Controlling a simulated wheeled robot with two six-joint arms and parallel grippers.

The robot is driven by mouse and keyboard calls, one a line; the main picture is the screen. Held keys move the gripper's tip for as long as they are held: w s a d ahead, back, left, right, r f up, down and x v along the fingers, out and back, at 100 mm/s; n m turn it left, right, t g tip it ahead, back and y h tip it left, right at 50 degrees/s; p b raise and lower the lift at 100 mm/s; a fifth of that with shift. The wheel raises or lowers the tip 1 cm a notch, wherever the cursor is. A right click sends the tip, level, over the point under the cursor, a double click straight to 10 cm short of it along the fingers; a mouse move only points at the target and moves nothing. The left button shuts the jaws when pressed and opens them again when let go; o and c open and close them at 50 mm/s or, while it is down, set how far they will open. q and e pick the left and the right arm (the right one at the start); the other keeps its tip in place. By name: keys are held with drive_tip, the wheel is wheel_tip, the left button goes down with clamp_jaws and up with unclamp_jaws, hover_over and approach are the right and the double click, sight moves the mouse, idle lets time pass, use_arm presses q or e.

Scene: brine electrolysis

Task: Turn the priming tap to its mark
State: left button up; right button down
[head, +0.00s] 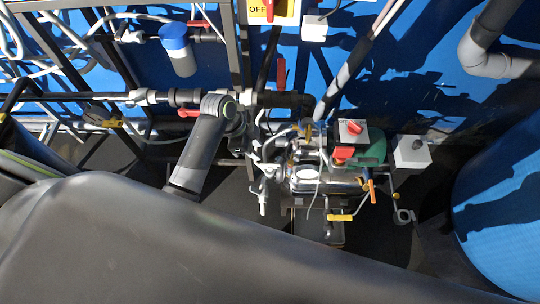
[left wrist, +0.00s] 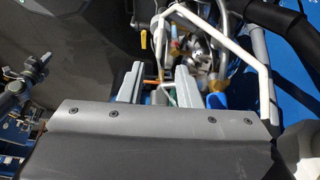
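The pump unit (head: 325,178) has several small taps, and I cannot tell which is the priming tap. An orange handle (head: 371,190) hangs at its right side. A yellow handle (head: 340,217) lies level below it. A yellow handle also shows beyond the fingers in the left wrist view (left wrist: 143,38). My left gripper (head: 250,130) is just left of the pump, partly hidden by its own wrist. In the left wrist view its two fingers (left wrist: 160,78) stand apart, with no tap clearly held between them. My right gripper is not in view.
A red knob box (head: 353,130) and a grey box (head: 412,151) stand at the pump's right. A horizontal pipe (head: 150,97) runs behind my left arm. A blue-capped filter (head: 178,50) hangs above. A blue tank (head: 505,210) is at right. A white bent tube (left wrist: 235,42) crosses beyond the fingers.

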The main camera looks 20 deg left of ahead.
sight(269, 164)
use_arm(q)
drive_tip(key=x, duration=1)
drive_tip(key=shift+f+b, duration=0.25)
drive_tip(key=shift+b, duration=0.1)
clamp_jaws()
